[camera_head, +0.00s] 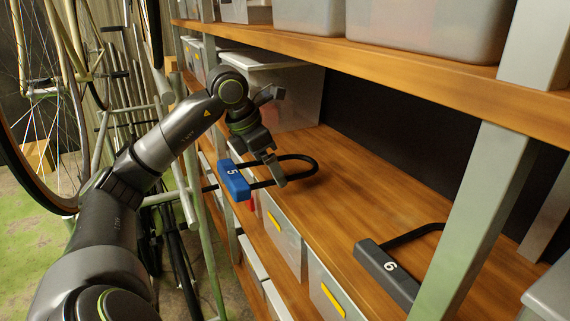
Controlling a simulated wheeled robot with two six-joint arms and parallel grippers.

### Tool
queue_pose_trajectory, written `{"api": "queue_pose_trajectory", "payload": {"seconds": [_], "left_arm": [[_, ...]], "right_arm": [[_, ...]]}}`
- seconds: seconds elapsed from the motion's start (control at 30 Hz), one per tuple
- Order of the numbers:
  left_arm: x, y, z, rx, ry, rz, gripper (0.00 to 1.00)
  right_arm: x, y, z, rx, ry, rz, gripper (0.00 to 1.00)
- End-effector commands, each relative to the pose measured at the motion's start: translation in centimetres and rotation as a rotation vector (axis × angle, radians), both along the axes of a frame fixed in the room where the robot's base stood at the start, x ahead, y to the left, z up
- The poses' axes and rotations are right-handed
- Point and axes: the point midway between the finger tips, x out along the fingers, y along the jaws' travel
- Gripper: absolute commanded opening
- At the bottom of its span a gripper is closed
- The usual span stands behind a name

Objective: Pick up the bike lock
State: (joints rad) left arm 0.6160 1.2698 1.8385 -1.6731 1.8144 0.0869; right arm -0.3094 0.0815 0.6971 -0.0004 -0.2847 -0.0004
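A U-shaped bike lock with a blue body (234,181) marked 5 and a dark shackle is at the front edge of the wooden shelf (345,165). Its body points toward the aisle and its shackle reaches back over the boards. My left gripper (271,168) comes down from above at the shackle, close behind the blue body. One grey finger crosses the shackle. The other finger is not clear, so I cannot tell whether it is open or shut on the lock. A second lock with a dark grey body (387,272) marked 6 lies farther right. My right gripper is not in view.
An upper shelf (400,70) with plastic bins runs above. A metal post (480,210) stands at the right, and a lidded bin (285,92) stands behind the arm. Yellow-labelled drawers (333,290) are below. Bicycles hang at the left. Bare boards lie between the locks.

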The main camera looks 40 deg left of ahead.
Motion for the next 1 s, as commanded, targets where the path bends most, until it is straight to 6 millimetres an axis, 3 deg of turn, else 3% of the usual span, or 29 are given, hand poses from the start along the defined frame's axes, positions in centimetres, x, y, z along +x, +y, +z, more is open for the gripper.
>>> {"api": "queue_pose_trajectory", "payload": {"seconds": [0.4, 1.0], "left_arm": [[-3.1, 1.3, 0.0, 0.005, -0.001, 0.002, 0.4], [-3.6, 1.4, 0.2, 0.0, -0.001, 0.0, 0.4]], "right_arm": [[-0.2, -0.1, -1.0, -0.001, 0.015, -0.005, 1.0], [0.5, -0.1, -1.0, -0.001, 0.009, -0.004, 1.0]]}}
